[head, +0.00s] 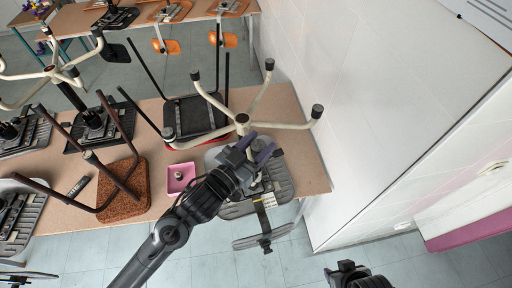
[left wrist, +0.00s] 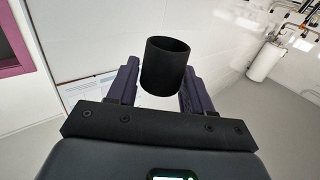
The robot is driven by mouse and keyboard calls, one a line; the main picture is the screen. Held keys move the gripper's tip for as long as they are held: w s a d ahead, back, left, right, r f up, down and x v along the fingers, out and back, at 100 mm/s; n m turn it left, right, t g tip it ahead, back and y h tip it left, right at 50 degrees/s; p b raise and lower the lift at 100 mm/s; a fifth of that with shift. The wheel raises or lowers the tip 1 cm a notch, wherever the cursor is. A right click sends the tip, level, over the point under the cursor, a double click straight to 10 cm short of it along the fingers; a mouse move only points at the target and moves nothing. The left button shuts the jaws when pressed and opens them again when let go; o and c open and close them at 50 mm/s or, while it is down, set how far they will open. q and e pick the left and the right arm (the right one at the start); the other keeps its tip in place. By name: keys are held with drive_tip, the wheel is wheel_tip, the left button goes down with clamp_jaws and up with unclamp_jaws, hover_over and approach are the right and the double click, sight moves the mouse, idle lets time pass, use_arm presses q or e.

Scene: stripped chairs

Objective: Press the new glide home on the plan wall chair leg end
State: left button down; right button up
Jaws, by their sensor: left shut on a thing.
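The plan wall chair lies upside down on the table end by the white wall, its pale star base (head: 285,124) raised. Black glides cap the leg ends that show, such as the right one (head: 317,110). My left gripper (head: 262,150) is just below the hub, over the chair's underside, and hides part of the base there. In the left wrist view my left gripper (left wrist: 160,88) is shut on the new glide (left wrist: 166,66), a black hollow cylinder. No leg shows inside it there. My right gripper (head: 345,272) is low right, away from the chair; its jaws are unclear.
A pink tray (head: 181,190) with a small part stands left of my left gripper. Other upturned chairs crowd the tan table (head: 290,105), including a brown-seated one (head: 124,186). The white wall (head: 365,100) closes the right side.

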use_arm(q)
drive_tip(key=shift+s, duration=0.1)
idle(0.4)
drive_tip(key=shift+a+p, duration=0.1)
drive_tip(key=shift+p, duration=0.2)
drive_tip(key=shift+f+b, duration=1.8)
drive_tip(key=shift+f, duration=1.15)
drive_tip(key=shift+p, duration=0.5)
drive_tip(key=shift+f, duration=0.35)
